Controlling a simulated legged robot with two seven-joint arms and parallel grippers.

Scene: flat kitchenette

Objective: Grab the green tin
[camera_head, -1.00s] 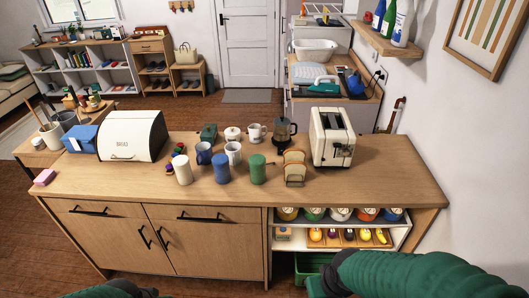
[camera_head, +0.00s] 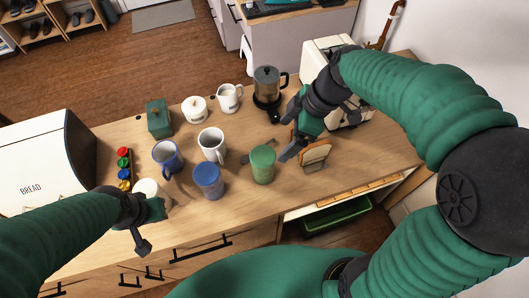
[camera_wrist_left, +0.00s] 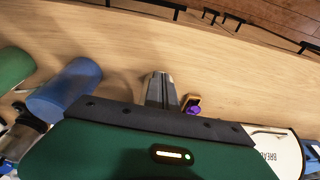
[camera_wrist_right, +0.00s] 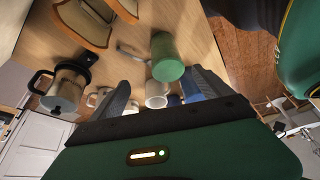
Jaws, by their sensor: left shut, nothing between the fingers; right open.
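The green tin (camera_head: 263,165) is an upright cylinder near the counter's front, right of a blue tin (camera_head: 208,181). My right gripper (camera_head: 287,130) is open just right of and behind the green tin, apart from it. In the right wrist view the green tin (camera_wrist_right: 167,58) shows beyond and between the spread fingers (camera_wrist_right: 160,92), nearer the right one. My left gripper (camera_head: 143,246) is shut and empty by the counter's front edge, close to a cream tin (camera_head: 150,190). Its closed fingers show in the left wrist view (camera_wrist_left: 160,90).
A toast rack with bread (camera_head: 315,153) stands close right of the green tin. A white mug (camera_head: 212,145), a blue mug (camera_head: 166,158) and a coffee pot (camera_head: 268,88) stand behind. A spoon-like object (camera_wrist_right: 133,53) lies beside the tin. The bread bin (camera_head: 45,165) is at left.

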